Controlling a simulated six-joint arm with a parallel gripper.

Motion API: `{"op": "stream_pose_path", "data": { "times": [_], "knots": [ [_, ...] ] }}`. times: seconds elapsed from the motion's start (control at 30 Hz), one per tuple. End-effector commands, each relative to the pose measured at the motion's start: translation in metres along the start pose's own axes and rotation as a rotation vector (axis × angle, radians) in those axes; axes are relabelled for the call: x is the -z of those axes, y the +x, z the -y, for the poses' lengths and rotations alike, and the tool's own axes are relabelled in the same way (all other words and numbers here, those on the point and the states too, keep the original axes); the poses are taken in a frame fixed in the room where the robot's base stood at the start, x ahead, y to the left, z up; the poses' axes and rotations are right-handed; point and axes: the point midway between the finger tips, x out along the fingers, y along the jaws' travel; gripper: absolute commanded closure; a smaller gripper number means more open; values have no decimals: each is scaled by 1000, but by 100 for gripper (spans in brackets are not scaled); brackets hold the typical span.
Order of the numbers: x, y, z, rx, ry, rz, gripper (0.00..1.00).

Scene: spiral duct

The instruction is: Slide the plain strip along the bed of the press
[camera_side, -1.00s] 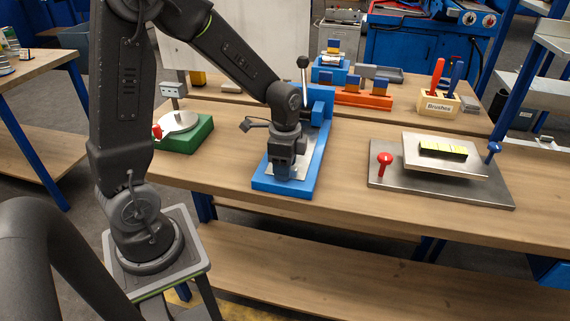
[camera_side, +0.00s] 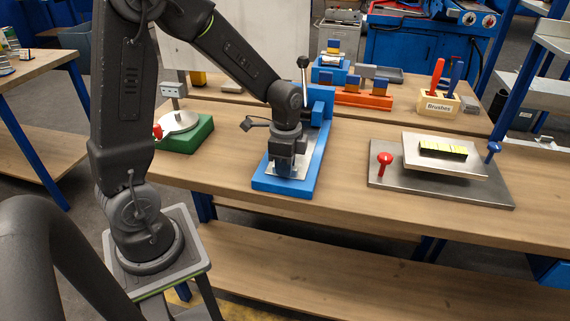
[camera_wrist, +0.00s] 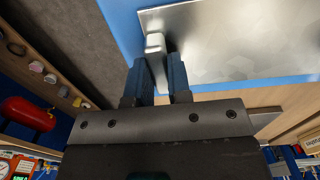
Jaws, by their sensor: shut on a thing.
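The plain strip is a bare silver metal sheet (camera_wrist: 235,40) that fills the upper right of the wrist view. It lies on the blue bed of the press (camera_side: 283,187), where only small parts of it show around my gripper in the side view. My gripper (camera_side: 288,175) points down over the near part of the bed. In the wrist view, my gripper's two dark fingers (camera_wrist: 162,68) are shut on a small pale tab at the edge of the strip. The exact contact is partly hidden by the fingers.
The press's lever with a black knob (camera_side: 303,62) stands at the far end. A green-based device (camera_side: 185,135) is to the left. A steel plate with red and blue knobs (camera_side: 440,190) is to the right. Bare bench top lies between it and the press.

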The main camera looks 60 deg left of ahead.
Motion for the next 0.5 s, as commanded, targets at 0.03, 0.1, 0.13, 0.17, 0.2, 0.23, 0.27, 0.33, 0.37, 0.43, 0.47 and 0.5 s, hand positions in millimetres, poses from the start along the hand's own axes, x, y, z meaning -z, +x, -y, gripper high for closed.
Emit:
{"op": "stream_pose_path", "data": {
  "times": [0.03,0.1,0.13,0.17,0.2,0.23,0.27,0.33,0.37,0.43,0.47,0.5],
  "knots": [
    [0,-2,12,27,-3,-8,100],
    [0,-2,18,29,-4,-9,100],
    [0,-2,20,29,-4,-8,100],
    [-1,-2,22,29,-4,-7,95],
    [-1,-2,24,29,-3,-7,90],
    [-1,-2,26,30,-2,-7,86],
    [-1,-2,27,30,-2,-7,84],
    [-1,-2,28,30,-1,-7,80],
    [-1,-2,28,30,-1,-7,79],
    [-1,-2,27,30,-1,-7,79],
    [-1,-2,27,30,-1,-7,79],
    [-1,-2,27,30,-1,-7,79]
  ]
}}
